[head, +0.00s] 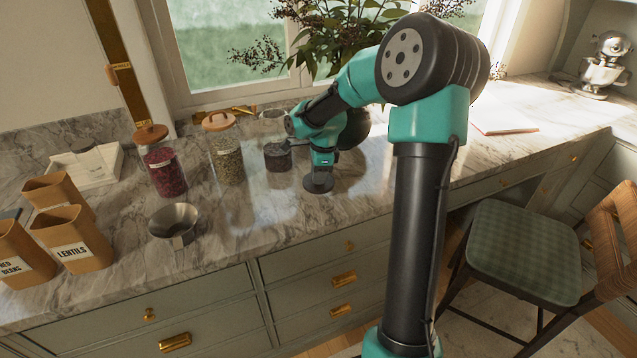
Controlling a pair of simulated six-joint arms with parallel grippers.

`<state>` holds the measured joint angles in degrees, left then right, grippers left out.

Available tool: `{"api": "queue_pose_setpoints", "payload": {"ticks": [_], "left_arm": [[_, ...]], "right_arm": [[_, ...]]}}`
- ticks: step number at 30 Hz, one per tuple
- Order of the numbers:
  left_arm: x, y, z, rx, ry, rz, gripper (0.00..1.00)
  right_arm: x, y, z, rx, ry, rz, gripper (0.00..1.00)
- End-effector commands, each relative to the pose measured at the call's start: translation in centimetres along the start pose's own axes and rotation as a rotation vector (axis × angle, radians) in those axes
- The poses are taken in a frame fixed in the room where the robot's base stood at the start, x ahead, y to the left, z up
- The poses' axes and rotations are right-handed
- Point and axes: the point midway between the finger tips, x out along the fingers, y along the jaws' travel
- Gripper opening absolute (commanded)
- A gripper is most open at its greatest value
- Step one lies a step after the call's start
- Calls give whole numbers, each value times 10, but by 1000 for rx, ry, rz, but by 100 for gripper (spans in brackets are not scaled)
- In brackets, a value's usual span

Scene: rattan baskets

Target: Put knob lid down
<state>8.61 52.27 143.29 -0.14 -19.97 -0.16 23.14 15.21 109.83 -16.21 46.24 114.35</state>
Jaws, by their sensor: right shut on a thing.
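My right gripper (321,166) points down over the marble counter, in the middle of the head view. It is shut on the knob lid (318,184), a dark round disc held flat below the fingers. The lid is at or just above the counter surface; I cannot tell whether it touches. The knob is hidden by the fingers. A small jar with dark contents (278,157) stands just left of the gripper. My left gripper is not in view.
Glass jars with red (166,175) and green (228,160) contents stand to the left. A leafy plant (345,30) is behind my arm.

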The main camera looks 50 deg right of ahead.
Motion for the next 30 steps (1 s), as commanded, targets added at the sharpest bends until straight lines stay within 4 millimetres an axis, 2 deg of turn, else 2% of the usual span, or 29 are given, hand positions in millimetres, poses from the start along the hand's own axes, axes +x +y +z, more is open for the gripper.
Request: {"api": "queue_pose_setpoints", "payload": {"ticks": [8, 21, 22, 30], "left_arm": [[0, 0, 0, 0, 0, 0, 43], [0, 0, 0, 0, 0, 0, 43], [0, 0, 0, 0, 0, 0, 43], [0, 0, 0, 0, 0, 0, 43]], "right_arm": [[31, 1, -4, 1, 0, 3, 2], [36, 0, -4, 0, 0, 1, 2], [36, 0, -4, 0, 0, 1, 28], [36, 0, -4, 0, 0, 1, 52]]}}
